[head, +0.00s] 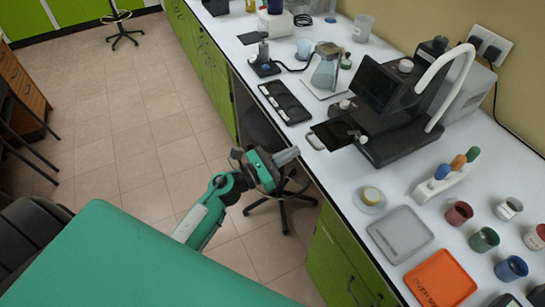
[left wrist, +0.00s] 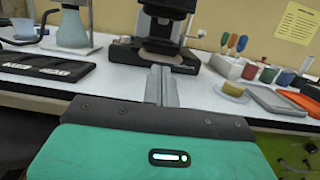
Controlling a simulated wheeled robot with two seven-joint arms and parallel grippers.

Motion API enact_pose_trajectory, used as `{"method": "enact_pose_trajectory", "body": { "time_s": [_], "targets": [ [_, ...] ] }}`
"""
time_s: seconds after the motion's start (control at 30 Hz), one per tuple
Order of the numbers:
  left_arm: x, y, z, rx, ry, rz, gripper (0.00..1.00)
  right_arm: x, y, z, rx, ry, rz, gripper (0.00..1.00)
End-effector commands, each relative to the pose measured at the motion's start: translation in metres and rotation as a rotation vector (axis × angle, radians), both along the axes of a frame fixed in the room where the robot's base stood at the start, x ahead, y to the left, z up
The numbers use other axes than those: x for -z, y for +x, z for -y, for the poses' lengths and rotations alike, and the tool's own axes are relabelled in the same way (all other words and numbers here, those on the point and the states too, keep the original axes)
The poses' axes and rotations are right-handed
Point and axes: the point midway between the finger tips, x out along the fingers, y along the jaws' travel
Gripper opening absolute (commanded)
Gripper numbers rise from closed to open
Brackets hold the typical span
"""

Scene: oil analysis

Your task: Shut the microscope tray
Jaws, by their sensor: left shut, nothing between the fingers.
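The microscope (head: 385,112) is a dark machine with a white curved tube, standing on the white bench. Its dark flat tray (head: 332,134) sticks out on the side facing my left gripper, with a small pale piece at its outer edge. My left gripper (head: 288,156) is shut and empty, just off the bench's front edge and a short way from the tray. In the left wrist view the closed fingers (left wrist: 162,86) point at the microscope (left wrist: 165,28) and hide part of the tray area. My right gripper is not in view.
A black slotted holder (head: 285,102) lies left of the tray. A small dish (head: 370,198), a grey tray (head: 400,234), an orange tray (head: 440,280) and several coloured cups stand to the right. A flask (head: 325,72) stands behind. A stool is under the bench.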

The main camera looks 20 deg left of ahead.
Motion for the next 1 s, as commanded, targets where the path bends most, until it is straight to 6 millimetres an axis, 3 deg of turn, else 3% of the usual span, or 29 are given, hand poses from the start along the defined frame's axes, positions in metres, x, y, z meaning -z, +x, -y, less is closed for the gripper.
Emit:
{"method": "enact_pose_trajectory", "body": {
  "time_s": [0.23, 0.73, 1.0],
  "targets": [
    [-0.005, 0.022, 0.016, 0.0, -0.001, -0.002, 0.0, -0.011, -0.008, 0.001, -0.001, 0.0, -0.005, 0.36],
    [-0.004, 0.028, 0.02, 0.0, -0.001, -0.001, 0.0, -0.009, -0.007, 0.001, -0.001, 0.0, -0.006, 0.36],
    [-0.003, 0.068, 0.052, 0.002, -0.002, 0.001, 0.0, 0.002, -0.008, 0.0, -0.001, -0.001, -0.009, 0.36]
  ]
}}
